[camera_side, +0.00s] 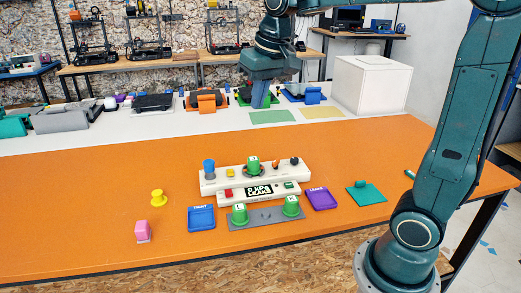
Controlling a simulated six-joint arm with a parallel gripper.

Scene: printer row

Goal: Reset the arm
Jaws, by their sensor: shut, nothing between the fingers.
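My gripper (261,98) hangs pointing down over the white strip at the back of the table, just behind the green mat (272,117). Its fingers look shut with nothing held. My arm reaches in from the right, over the table. Whether the fingertips touch anything behind the mat cannot be told from this view.
A white panel (211,187) with knobs, buttons and a green piece stands mid-table. In front are a grey plate (265,218), blue tray (201,217) and purple tray (321,199). A yellow knob (158,198) and pink block (143,231) sit left. A white box (370,85) stands back right.

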